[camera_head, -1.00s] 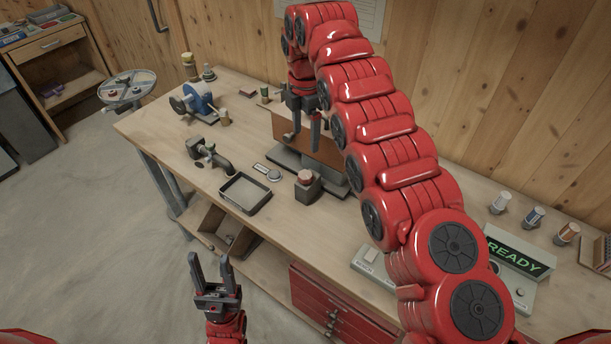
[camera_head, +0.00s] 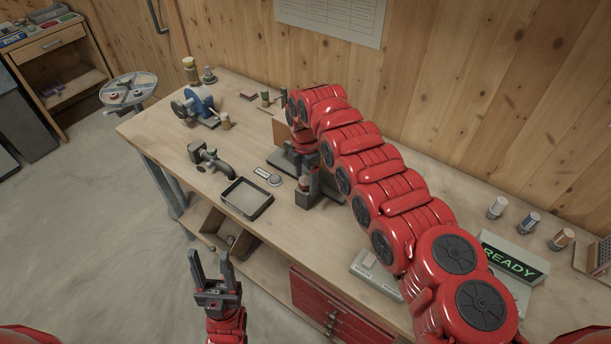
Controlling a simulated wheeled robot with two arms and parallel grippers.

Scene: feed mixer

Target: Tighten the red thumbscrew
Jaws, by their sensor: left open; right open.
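The red thumbscrew (camera_head: 303,183) sits on top of a small grey block (camera_head: 304,199) on the workbench, and is partly hidden. My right gripper (camera_head: 310,183) has its arm stretched over the bench from the right and points down at the thumbscrew. Its fingers are open and beside the thumbscrew; I cannot tell whether they touch it. My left gripper (camera_head: 210,257) is open and empty, in front of the bench and pointing up and away.
A grey tray (camera_head: 246,198), a dark clamp-like tool (camera_head: 211,159) and a blue machine (camera_head: 196,104) stand on the bench to the left. A READY display (camera_head: 512,262) and several small jars stand to the right. My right arm covers part of the bench.

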